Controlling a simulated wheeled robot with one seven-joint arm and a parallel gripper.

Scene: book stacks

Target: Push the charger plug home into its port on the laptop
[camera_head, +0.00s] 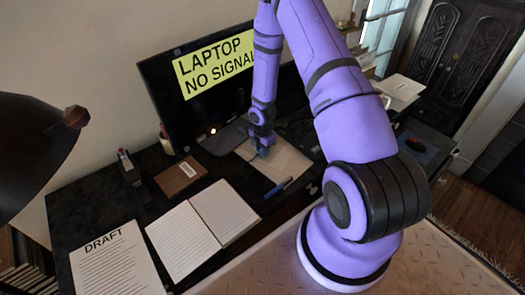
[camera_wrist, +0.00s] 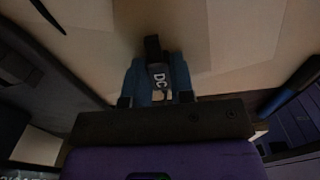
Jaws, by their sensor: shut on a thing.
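My gripper (camera_head: 258,149) points down over the desk in the head view. In the wrist view its blue fingers (camera_wrist: 157,75) are shut on the charger plug (camera_wrist: 160,79), a small dark block with a white DC label. The plug's black tip sticks out beyond the fingers over a pale flat surface. In the head view the plug is too small to make out. A flat pale thing (camera_head: 283,163) lies under and beside the gripper; I cannot tell if it is part of the laptop. I cannot make out the port, and whether the plug touches anything is unclear.
A monitor (camera_head: 165,95) reading LAPTOP NO SIGNAL stands behind the gripper. A blue pen (camera_head: 278,187), an open notebook (camera_head: 200,230), a brown box (camera_head: 180,177) and a DRAFT sheet (camera_head: 115,262) lie on the dark desk. A black lamp (camera_head: 35,140) juts in at left.

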